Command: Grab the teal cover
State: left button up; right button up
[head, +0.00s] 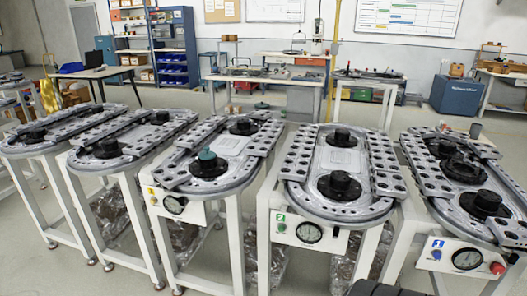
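A small teal cover (207,154) sits on top of the near black hub (208,167) of the middle ring-track table (174,180). It looks upright and nothing touches it from above. Neither of my grippers can be made out in the head view. A dark rounded shape shows at the bottom edge, right of centre, and I cannot tell what it is.
Several ring-track tables stand in a row with narrow gaps between them. The table marked 2 (293,235) is right of the teal cover's table, and the table marked 1 (450,252) is at far right. Workbenches (270,80) and a blue shelf (174,50) stand behind.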

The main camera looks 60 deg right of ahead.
aim_at(206, 155)
jog(key=z, duration=1.35)
